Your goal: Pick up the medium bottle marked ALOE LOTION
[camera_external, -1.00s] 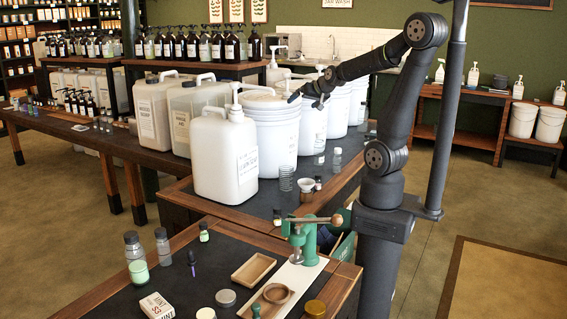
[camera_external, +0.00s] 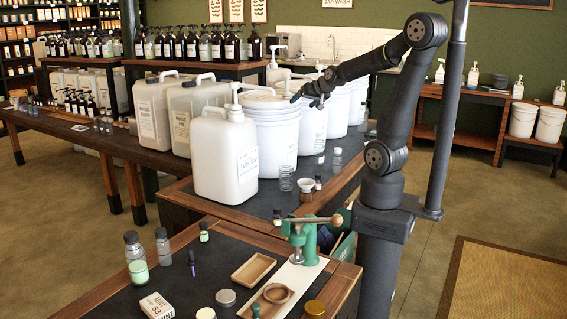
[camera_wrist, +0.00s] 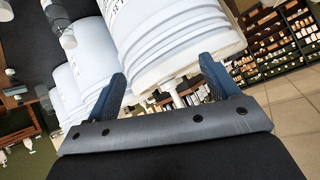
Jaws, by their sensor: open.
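No label reading ALOE LOTION is legible in either view, so I cannot tell which bottle it is. Candidates in the external view are a clear bottle with green liquid and a dark cap (camera_external: 137,262), a slimmer bottle (camera_external: 163,247) beside it, and a small green bottle (camera_external: 204,233), all standing on the front bench. A small clear bottle (camera_external: 337,158) stands near the buckets. My gripper (camera_external: 307,99) is high up in front of the white buckets, far from the front bench. In the wrist view my gripper (camera_wrist: 162,72) has its fingers apart, with nothing between them touching.
A large white jug (camera_external: 222,160) and white buckets (camera_external: 270,135) fill the middle table below and behind my gripper. The front bench holds a green press (camera_external: 305,240), a wooden tray (camera_external: 253,268) and a tin (camera_external: 226,298). A bucket (camera_wrist: 178,45) looms in the wrist view.

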